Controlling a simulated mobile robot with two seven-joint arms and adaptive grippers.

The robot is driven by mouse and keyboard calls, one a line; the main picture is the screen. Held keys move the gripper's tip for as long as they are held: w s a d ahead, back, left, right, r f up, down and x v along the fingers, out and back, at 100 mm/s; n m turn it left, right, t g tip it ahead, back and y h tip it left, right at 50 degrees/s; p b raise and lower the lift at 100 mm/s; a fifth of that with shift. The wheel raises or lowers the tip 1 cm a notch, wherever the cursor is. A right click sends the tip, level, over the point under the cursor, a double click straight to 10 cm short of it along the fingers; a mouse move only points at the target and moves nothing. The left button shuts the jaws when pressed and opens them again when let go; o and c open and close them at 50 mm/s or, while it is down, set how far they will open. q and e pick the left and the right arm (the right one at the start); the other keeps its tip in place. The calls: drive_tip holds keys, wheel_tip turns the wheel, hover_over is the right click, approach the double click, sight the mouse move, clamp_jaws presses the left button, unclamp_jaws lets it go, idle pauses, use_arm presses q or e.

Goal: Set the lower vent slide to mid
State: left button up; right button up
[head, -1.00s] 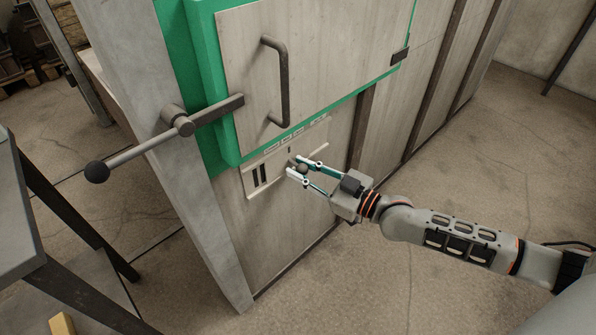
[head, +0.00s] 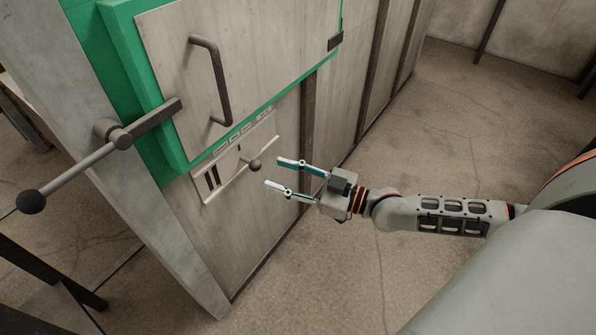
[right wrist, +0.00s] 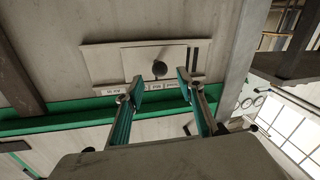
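The lower vent slide (head: 234,174) is a pale plate with a dark round knob (head: 254,164), low on the furnace front below the green-framed door. Two dark slots (head: 212,177) show uncovered at its left, under a strip of small labels (head: 240,132). In the right wrist view the knob (right wrist: 159,69) sits ahead, between the fingertips in the picture. My right gripper (head: 273,172) is open and empty, just right of the knob and apart from it. I cannot read the slide's setting surely. My left gripper is not in view.
The furnace door (head: 245,60) has a dark bar handle (head: 220,85). A latch lever with a ball end (head: 31,202) sticks out to the left. A dark stand is at the lower left. The floor right of the furnace (head: 440,120) is clear.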

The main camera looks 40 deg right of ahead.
drive_tip(key=shift+v, duration=2.2)
drive_tip(key=shift+w+r, duration=0.1)
